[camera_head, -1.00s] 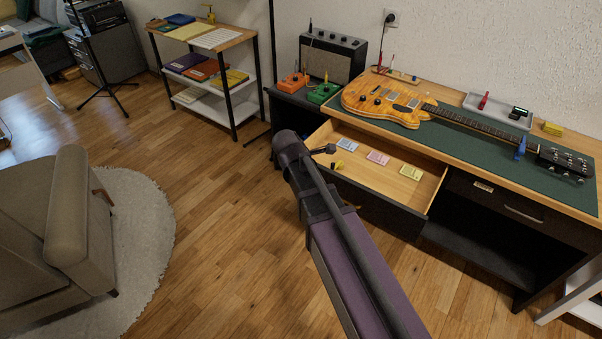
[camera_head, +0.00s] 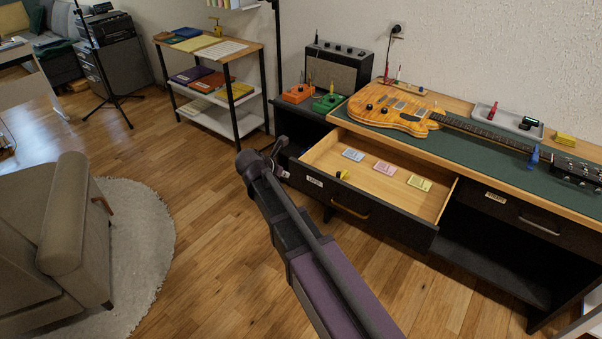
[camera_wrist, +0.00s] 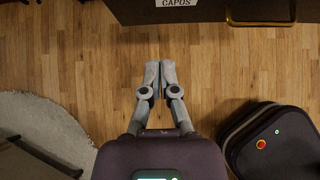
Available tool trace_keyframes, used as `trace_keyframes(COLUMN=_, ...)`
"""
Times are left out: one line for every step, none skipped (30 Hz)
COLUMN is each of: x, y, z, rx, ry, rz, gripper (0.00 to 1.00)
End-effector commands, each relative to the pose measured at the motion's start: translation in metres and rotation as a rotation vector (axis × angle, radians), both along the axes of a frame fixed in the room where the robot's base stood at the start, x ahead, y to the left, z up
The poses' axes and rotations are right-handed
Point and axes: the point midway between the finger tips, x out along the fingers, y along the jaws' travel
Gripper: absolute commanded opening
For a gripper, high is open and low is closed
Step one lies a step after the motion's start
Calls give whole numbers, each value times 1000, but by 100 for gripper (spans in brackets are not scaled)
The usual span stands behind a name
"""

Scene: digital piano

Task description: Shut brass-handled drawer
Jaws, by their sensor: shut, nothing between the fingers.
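The brass-handled drawer (camera_head: 400,228) stands pulled out under the left part of the desk. Its dark front carries a brass handle (camera_head: 350,207) and a white label. In the wrist view the drawer front (camera_wrist: 208,10) crosses the top, with the label "CAPOS" and the brass handle (camera_wrist: 260,22) at the right. My gripper (camera_head: 282,162) is off the drawer's left front corner in the head view. In the wrist view its fingertips (camera_wrist: 160,66) are together, empty, over bare floor and apart from the drawer front.
The drawer holds several small coloured packets and a yellow-black item. A second drawer (camera_head: 515,218) with a silver handle is shut at the right. An electric guitar (camera_head: 392,112) lies on the desk. An armchair (camera_head: 70,235) stands left; the wooden floor between is clear.

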Motion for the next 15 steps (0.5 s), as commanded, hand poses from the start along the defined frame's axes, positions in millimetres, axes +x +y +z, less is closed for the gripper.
trace_keyframes(x=1, y=0, z=-1, rx=1, ry=0, rz=-1, gripper=0)
trace_keyframes(x=1, y=-1, z=-2, rx=1, ry=0, rz=-1, gripper=0)
trace_keyframes(x=2, y=-1, z=-3, rx=1, ry=0, rz=-1, gripper=0)
trace_keyframes(x=2, y=-2, z=-4, rx=1, ry=0, rz=-1, gripper=0)
trace_keyframes(x=3, y=-2, z=-5, rx=1, ry=-1, rz=-1, gripper=0)
trace_keyframes(x=4, y=-3, z=-6, rx=1, ry=0, rz=-2, gripper=0)
trace_keyframes(x=5, y=-4, z=-8, rx=1, ry=0, rz=-2, gripper=0)
trace_keyframes(x=6, y=-4, z=-9, rx=1, ry=0, rz=-2, gripper=0)
trace_keyframes(x=8, y=-5, z=-12, rx=1, ry=-1, rz=-1, gripper=0)
trace_keyframes(x=9, y=-6, z=-14, rx=2, ry=-1, rz=-2, gripper=0)
trace_keyframes(x=11, y=-7, z=-16, rx=2, ry=-1, rz=-2, gripper=0)
trace_keyframes(x=13, y=-9, z=-18, rx=2, ry=-1, rz=-2, gripper=0)
trace_keyframes(x=15, y=-10, z=-20, rx=2, ry=-1, rz=-2, gripper=0)
trace_keyframes(x=17, y=-12, z=-23, rx=1, ry=-1, rz=-3, gripper=0)
trace_keyframes(x=19, y=-13, z=-26, rx=1, ry=-1, rz=-3, gripper=0)
